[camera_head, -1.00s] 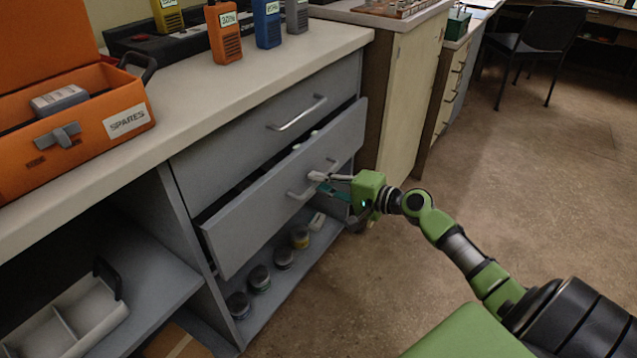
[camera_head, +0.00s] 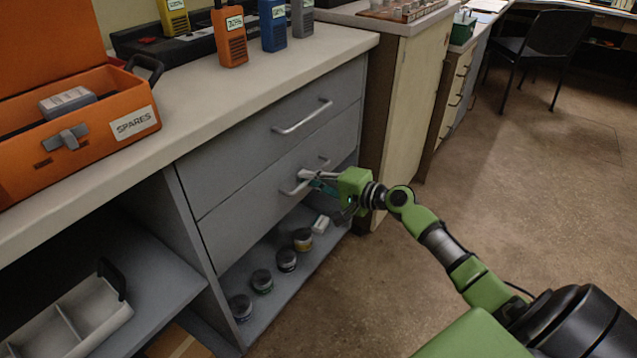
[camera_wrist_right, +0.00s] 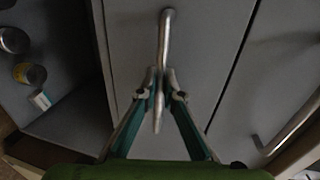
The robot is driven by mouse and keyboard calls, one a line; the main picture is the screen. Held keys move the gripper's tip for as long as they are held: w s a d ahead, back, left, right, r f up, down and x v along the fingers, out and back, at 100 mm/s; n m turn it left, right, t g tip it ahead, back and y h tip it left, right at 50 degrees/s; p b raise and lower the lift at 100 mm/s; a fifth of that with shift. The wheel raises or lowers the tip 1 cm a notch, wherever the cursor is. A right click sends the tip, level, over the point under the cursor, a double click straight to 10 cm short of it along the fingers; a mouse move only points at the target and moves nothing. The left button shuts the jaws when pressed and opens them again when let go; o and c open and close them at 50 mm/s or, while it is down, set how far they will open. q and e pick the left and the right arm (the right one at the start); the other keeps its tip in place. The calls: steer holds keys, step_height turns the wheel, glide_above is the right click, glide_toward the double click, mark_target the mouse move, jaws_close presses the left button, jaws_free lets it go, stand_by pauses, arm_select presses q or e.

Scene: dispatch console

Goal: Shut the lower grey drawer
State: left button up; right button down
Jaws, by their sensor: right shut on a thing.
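The lower grey drawer (camera_head: 250,215) is in the head view, below an upper grey drawer (camera_head: 250,140). Its front looks flush with the cabinet, with only a thin seam between the two fronts. My right gripper (camera_head: 308,176) is shut on the lower drawer's metal bar handle (camera_head: 292,190). In the right wrist view the gripper's fingers (camera_wrist_right: 160,82) close around the handle (camera_wrist_right: 166,40) from both sides. My left gripper is not in view.
An open shelf below the drawers holds several small jars (camera_head: 286,260). An orange spares box (camera_head: 60,150) and several radios (camera_head: 230,35) stand on the countertop (camera_head: 240,80). The floor (camera_head: 400,270) to the right is clear up to a black chair (camera_head: 535,45).

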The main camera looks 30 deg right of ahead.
steer(key=shift+w+r, duration=0.1)
steer(key=c, duration=2.5)
jaws_free()
steer(key=shift+s+d, duration=0.1)
steer(key=shift+s, duration=0.25)
steer(key=v, duration=1.1)
steer(key=shift+s, duration=0.1)
